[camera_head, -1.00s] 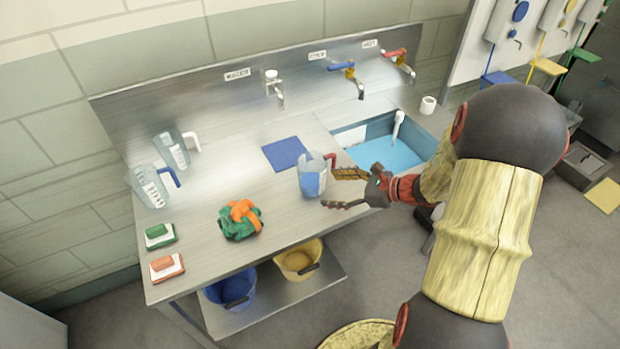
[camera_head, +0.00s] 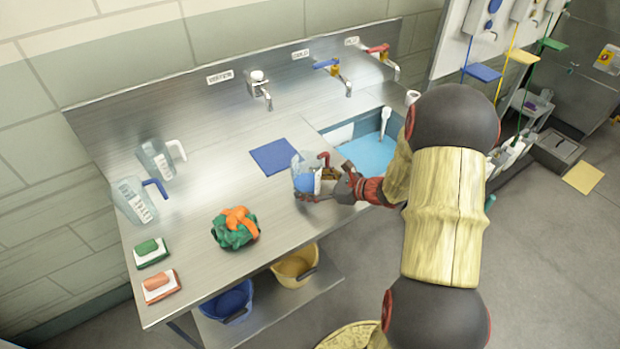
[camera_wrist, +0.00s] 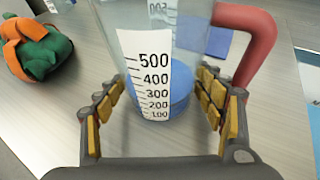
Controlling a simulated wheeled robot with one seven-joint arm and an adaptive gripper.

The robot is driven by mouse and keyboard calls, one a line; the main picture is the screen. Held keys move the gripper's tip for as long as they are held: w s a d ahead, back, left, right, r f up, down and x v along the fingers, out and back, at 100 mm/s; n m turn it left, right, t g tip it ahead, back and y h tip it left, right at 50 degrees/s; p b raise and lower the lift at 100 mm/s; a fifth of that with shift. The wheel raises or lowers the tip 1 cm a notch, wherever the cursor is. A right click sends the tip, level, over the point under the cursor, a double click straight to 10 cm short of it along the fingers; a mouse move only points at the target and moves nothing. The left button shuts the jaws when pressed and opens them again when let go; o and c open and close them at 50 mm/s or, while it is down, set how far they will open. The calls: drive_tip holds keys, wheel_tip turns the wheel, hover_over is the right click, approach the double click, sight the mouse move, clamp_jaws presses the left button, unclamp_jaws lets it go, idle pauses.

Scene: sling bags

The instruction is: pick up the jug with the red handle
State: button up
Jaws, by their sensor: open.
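The jug with the red handle (camera_head: 303,177) is clear, with a white scale label and blue inside its lower part. It stands upright on the steel counter, left of the sink. It fills the middle of the wrist view (camera_wrist: 188,40), with its red handle (camera_wrist: 256,45) at the right. My gripper (camera_head: 322,189) is at the jug. In the wrist view my open fingers (camera_wrist: 160,110) lie on both sides of the jug's lower part. I cannot tell whether they touch it. Part of the jug's near side is hidden by my gripper in the head view.
A green and orange cloth bundle (camera_head: 234,230) lies left of the jug. A blue mat (camera_head: 275,157) lies behind it. The sink (camera_head: 368,153) is at the right.

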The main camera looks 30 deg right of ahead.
drive_tip(key=shift+w+a, duration=0.1)
drive_tip(key=shift+w, duration=0.1)
drive_tip(key=shift+c, duration=0.8)
drive_tip(key=c, duration=0.9)
drive_tip(key=shift+c, duration=0.2)
